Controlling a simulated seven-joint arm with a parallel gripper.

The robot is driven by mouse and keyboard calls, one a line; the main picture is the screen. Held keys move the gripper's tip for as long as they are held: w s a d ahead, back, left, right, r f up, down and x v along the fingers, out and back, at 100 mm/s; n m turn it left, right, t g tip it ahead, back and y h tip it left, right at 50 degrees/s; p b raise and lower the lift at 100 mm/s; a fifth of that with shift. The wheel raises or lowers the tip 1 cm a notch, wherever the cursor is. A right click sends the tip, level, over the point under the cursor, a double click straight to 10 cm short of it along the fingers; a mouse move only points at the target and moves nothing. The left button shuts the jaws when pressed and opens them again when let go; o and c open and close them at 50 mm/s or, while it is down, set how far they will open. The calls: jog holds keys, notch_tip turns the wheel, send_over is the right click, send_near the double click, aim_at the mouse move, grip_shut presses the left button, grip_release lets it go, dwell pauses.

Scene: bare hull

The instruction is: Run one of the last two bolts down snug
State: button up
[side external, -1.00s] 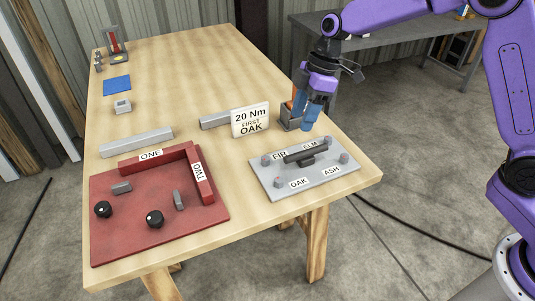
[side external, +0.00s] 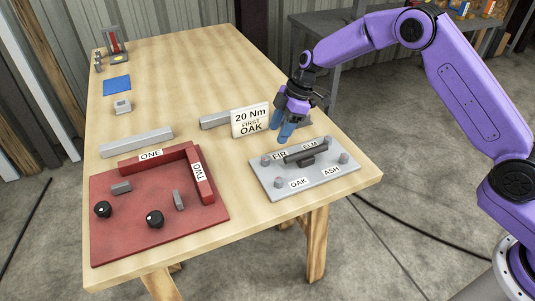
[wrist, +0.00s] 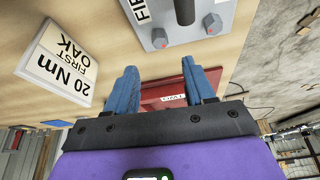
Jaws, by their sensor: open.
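The grey plate (side external: 310,185) near the table's right front corner carries a hex bolt by each label: FIR bolt (side external: 265,160), ELM bolt (side external: 327,140), OAK bolt (side external: 278,183) and ASH bolt (side external: 343,158). A dark bar stands across its middle. In the wrist view two bolts show on the plate edge, one by the FIR label (wrist: 159,38) and another (wrist: 212,24), both with reddish marks. How far each is run down cannot be told. My gripper (side external: 281,138) is open and empty, above the table just behind the FIR side; its blue fingers stand apart in the wrist view (wrist: 160,72).
A sign (side external: 250,120) reading "20 Nm FIRST OAK" stands left of my gripper. A red board (side external: 130,235) with red rails ONE and TWO, black knobs and grey blocks lies at the front left. A grey bar (side external: 136,143) lies behind it.

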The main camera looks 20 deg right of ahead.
aim_at(266, 157)
jog(key=x, duration=0.9)
jog(key=shift+a+f, duration=0.1)
jog(key=shift+f, duration=0.25)
grip_shut()
